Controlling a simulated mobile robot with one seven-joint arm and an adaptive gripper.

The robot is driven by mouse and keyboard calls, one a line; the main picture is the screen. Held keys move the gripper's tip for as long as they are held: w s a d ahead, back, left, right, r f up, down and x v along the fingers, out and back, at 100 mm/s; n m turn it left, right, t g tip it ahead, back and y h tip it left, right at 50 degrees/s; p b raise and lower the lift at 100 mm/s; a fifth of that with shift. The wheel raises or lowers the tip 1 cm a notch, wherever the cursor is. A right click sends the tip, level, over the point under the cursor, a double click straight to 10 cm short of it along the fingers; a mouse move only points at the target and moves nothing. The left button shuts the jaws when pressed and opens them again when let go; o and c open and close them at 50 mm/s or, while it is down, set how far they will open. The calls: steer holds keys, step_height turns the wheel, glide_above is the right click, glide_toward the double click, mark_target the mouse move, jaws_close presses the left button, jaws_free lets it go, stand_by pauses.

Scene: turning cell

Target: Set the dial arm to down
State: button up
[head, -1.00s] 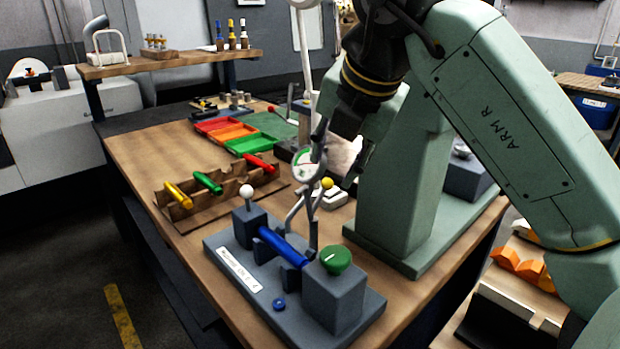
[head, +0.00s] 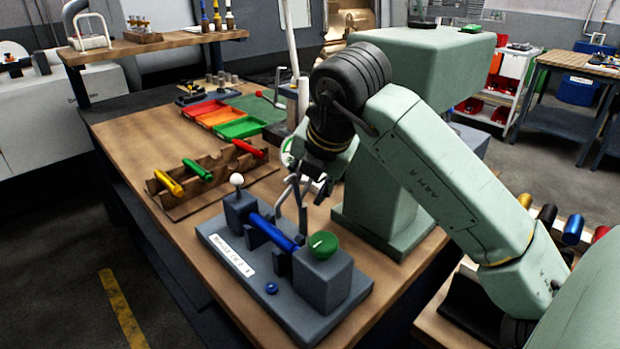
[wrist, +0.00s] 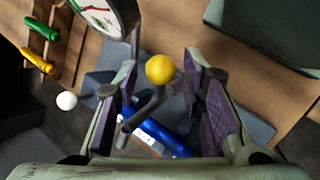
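The dial gauge (wrist: 103,15) has a round white face with red and green marks; it is partly hidden behind my arm in the head view (head: 288,155). The grey dial arm (wrist: 140,115) carries a yellow ball (wrist: 160,69) at its end. It rises above the blue rod of the grey fixture; the ball is hidden in the head view. My gripper (wrist: 160,92) is open, pointing down over the fixture. Its purple-padded fingers stand on either side of the ball and arm, with visible gaps. Contact does not show.
The grey fixture (head: 305,325) bears a blue rod (head: 272,234), a white ball knob (head: 236,179) and a green knob (head: 323,243). A brown rack (head: 190,210) with coloured handles stands to its left. Red, orange and green trays (head: 238,129) lie behind. Bare wood lies at front left.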

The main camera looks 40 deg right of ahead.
steer(key=shift+c, duration=0.6)
jaws_close()
